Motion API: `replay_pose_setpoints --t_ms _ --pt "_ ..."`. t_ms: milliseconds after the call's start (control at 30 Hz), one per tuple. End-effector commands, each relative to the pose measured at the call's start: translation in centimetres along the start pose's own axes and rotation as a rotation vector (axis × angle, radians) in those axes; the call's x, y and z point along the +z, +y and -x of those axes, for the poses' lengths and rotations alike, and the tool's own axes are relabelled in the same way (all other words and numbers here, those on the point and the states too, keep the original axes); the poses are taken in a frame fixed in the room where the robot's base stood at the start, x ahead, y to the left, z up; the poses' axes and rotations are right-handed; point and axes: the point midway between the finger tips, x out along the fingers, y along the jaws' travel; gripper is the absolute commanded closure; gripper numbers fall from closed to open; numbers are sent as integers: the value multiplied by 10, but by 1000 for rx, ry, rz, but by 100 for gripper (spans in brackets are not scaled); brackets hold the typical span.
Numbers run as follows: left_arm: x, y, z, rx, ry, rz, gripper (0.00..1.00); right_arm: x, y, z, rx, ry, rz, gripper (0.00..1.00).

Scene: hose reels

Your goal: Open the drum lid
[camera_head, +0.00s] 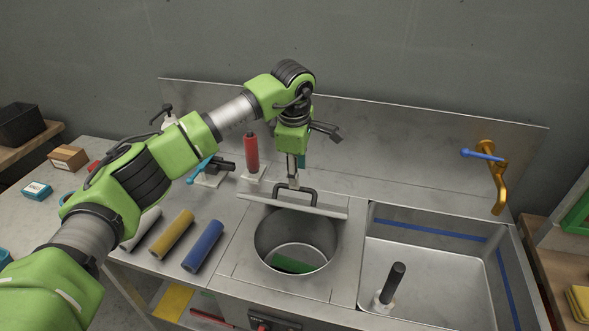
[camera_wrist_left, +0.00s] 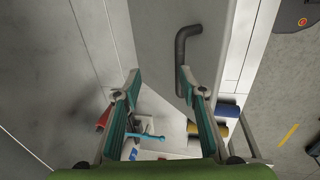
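The drum lid (camera_head: 318,210) is a flat grey panel with a dark bar handle (camera_head: 311,190). It stands raised on edge at the back of the round drum opening (camera_head: 295,245), which is uncovered. Something green (camera_head: 290,265) lies inside the drum. My left gripper (camera_head: 293,183) points down just behind and above the lid, by its handle. In the left wrist view its two teal-padded fingers (camera_wrist_left: 161,78) are spread apart. The handle (camera_wrist_left: 183,50) shows near the right-hand fingertip, with a wide gap to the other finger; contact is unclear. My right gripper is not in view.
A sink (camera_head: 430,285) with a dark upright post lies to the right, with an orange tap (camera_head: 497,190) above. A grey, a yellow (camera_head: 172,235) and a blue roll (camera_head: 203,246) lie left of the drum. A red cylinder (camera_head: 251,153) stands behind. A back panel (camera_head: 400,155) bounds the counter.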

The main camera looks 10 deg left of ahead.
Motion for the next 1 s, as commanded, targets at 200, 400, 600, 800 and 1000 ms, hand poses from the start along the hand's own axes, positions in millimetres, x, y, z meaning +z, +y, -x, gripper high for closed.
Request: replay_pose_setpoints --t_ms 200,400,600,800,1000 --pt "0 1 -5 5 -1 3 74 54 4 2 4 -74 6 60" --pt "1 2 0 7 -3 2 74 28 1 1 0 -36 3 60" --pt "1 4 28 9 -4 2 74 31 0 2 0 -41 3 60" --pt "1 6 70 6 -3 2 74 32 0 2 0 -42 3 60" --pt "1 6 100 1 -3 1 74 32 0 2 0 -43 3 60"
